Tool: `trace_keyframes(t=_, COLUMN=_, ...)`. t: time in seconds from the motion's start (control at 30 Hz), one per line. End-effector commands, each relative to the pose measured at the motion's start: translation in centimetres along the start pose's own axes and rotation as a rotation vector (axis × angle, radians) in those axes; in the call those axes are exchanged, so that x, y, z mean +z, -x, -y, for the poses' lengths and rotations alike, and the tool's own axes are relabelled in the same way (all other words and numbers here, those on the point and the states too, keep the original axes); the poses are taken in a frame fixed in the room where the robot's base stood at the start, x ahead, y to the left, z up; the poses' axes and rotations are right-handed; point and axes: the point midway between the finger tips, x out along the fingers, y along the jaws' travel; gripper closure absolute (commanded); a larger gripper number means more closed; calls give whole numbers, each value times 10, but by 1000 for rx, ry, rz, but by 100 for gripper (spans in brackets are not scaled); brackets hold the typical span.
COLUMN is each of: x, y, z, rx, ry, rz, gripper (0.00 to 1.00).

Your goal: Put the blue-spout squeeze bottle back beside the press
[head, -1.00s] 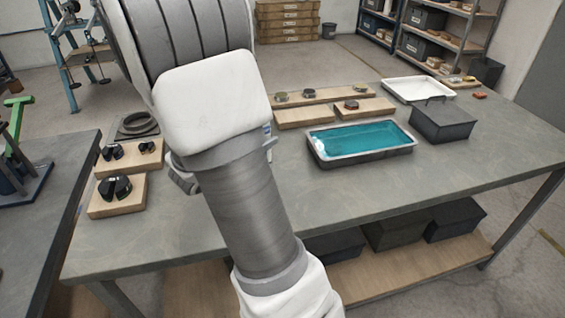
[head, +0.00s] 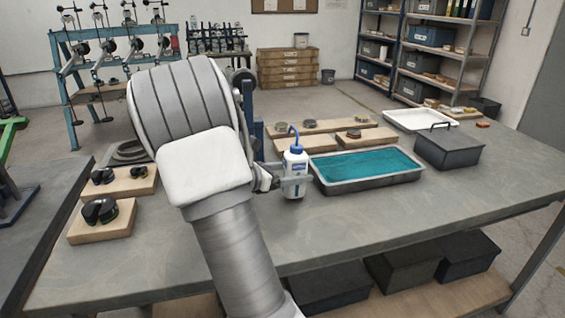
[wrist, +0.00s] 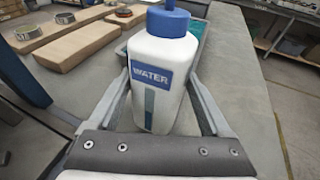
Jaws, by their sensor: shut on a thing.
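The squeeze bottle (head: 295,163) is white with a blue cap, a bent blue spout and a blue label. In the wrist view the label on the bottle (wrist: 152,78) reads WATER. My gripper (head: 296,181) is shut on its body, with one finger on each side in the wrist view (wrist: 157,95). The bottle is upright in front of the teal-filled tray; I cannot tell whether its base touches the table. A green and dark-blue device (head: 14,203) is cut off at the left edge; I cannot tell whether it is the press.
The teal-filled tray (head: 325,185) is close right of the bottle. A black lidded box (head: 448,150) and a white tray (head: 396,124) stand farther right. Wooden blocks with dark parts (head: 103,228) are at the table's left. The front middle of the grey table (head: 400,220) is bare.

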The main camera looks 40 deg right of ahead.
Motion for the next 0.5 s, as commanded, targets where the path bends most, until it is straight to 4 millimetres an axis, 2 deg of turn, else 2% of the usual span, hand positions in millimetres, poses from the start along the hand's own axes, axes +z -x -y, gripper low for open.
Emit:
trace_keyframes(t=0.03, x=0, y=-5, z=-12, rx=1, ry=-3, rz=2, gripper=49)
trace_keyframes(t=0.2, x=3, y=-16, z=-43, rx=1, ry=-2, rz=2, gripper=49)
trace_keyframes(t=0.33, x=5, y=-22, z=-60, rx=1, ry=-2, rz=1, gripper=49)
trace_keyframes(t=0.5, x=7, y=-25, z=-69, rx=2, ry=-1, rz=1, gripper=49)
